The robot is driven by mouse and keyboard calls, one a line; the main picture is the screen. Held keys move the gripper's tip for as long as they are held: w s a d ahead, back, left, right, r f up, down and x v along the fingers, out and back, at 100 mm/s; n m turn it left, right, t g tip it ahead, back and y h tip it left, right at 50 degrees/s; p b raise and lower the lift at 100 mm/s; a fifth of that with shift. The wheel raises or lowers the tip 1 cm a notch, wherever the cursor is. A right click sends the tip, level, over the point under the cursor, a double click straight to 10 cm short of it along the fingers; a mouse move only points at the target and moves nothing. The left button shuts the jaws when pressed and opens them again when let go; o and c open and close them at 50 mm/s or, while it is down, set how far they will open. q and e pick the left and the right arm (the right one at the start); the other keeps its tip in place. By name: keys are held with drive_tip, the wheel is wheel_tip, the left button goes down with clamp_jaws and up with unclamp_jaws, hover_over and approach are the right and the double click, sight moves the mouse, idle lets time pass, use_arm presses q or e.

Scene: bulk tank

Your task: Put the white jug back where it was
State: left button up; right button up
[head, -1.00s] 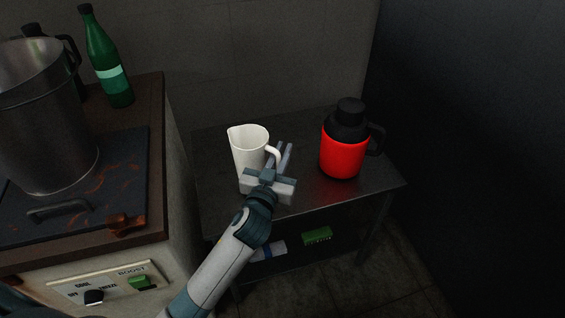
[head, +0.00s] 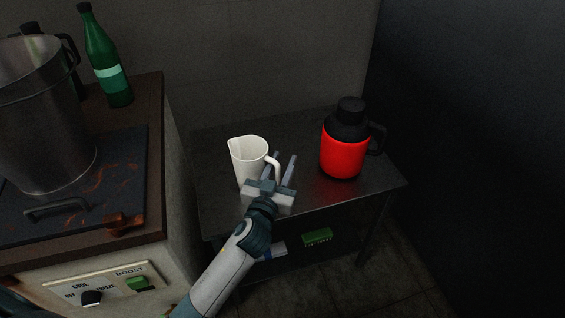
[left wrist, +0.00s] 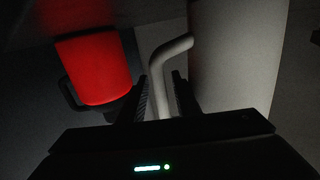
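The white jug (head: 249,158) stands upright on the dark side table (head: 215,205), its handle toward the right. My left gripper (head: 282,168) is at the handle side, low in front of the jug. In the left wrist view, the jug's pale body (left wrist: 235,55) fills the right, and its handle (left wrist: 158,75) lies between the two fingers (left wrist: 160,100). The fingers stand apart with gaps beside the handle, so the gripper looks open around it. The jug's lower front is partly hidden by my gripper. My right gripper is not in view.
A red flask with black top (head: 343,150) stands right of the jug, close to my gripper. A green box (head: 317,237) lies on the lower shelf. At left, a counter carries a metal pot (head: 45,130) and a green bottle (head: 106,65). The table's front right is clear.

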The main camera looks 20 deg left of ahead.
use_arm(q)
drive_tip(key=shift+r, duration=0.1)
drive_tip(key=shift+r, duration=0.1)
drive_tip(key=shift+s, duration=0.25)
drive_tip(key=s, duration=1.1)
drive_tip(key=shift+s, duration=0.2)
idle(0.4)
